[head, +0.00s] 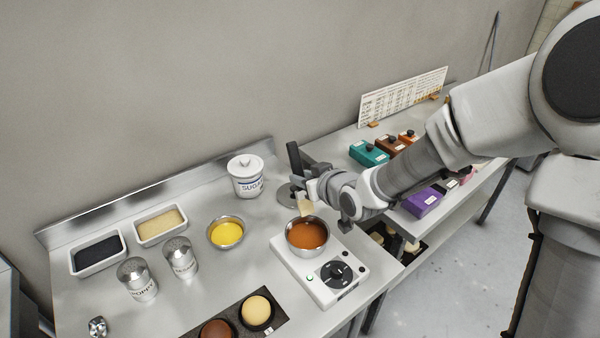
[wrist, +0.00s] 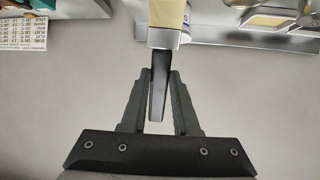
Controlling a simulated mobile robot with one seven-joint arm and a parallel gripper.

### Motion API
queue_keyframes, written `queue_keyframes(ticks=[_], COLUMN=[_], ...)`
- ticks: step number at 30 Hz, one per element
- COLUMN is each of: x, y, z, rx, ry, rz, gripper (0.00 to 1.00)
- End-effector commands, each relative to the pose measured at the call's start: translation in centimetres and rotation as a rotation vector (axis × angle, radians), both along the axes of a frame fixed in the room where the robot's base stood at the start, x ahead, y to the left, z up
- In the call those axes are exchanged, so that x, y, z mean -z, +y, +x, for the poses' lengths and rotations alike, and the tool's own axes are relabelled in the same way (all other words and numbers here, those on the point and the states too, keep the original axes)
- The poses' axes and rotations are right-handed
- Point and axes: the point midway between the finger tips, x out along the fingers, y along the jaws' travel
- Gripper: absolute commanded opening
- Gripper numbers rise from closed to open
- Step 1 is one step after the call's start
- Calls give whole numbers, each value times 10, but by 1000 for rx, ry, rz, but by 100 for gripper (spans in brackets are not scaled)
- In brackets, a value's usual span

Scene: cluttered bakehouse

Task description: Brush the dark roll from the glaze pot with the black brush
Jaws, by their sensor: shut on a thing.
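My gripper (head: 303,184) is shut on the black brush (head: 294,158). In the wrist view the black handle (wrist: 158,88) sits between the two fingers, with a metal ferrule and pale bristles (wrist: 168,14) beyond. In the head view the handle points up and the bristles hang down at the far rim of the glaze pot (head: 290,242); I cannot tell whether they touch it. The pot is a steel bowl of orange-brown glaze on a white scale-like unit. The dark roll (head: 217,330) lies at the bottom edge, partly cut off, beside a pale roll (head: 257,309) on a dark mat.
A yellow-filled bowl (head: 226,232), two shakers (head: 181,258), trays of black (head: 97,253) and pale (head: 160,224) grains and a sugar jar (head: 246,177) stand left of the pot. Coloured boxes (head: 369,153) are on the bench behind my arm. Bare counter lies between bowl and mat.

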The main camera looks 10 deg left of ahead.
Motion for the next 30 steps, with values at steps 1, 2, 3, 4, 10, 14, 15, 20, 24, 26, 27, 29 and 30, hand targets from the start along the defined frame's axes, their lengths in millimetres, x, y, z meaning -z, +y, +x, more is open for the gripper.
queue_keyframes(ticks=[1, 2, 3, 4, 10, 14, 15, 20, 24, 26, 27, 29, 30], x=[3, 4, 7, 9, 28, 44, 49, 69, 85, 89, 92, 94, 95], y=[0, 0, 0, 0, 0, 0, 0, 0, 0, 0, 0, 0, 0], z=[0, 0, 0, 0, 0, 0, 0, 0, 0, 0, 0, 0, 0], rx=[0, 0, 0, 0, 0, 0, 0, 0, -1, -1, -1, -1, -1], ry=[0, 0, 1, 1, 1, 1, 1, 1, 1, 1, 1, 1, 1], rz=[0, 0, 1, 0, 0, 0, 0, -1, 0, 0, 0, 0, 0], gripper=[0, 0, 0, 0, 0, 0, 0, 0, 0, 0, 0, 0, 0])
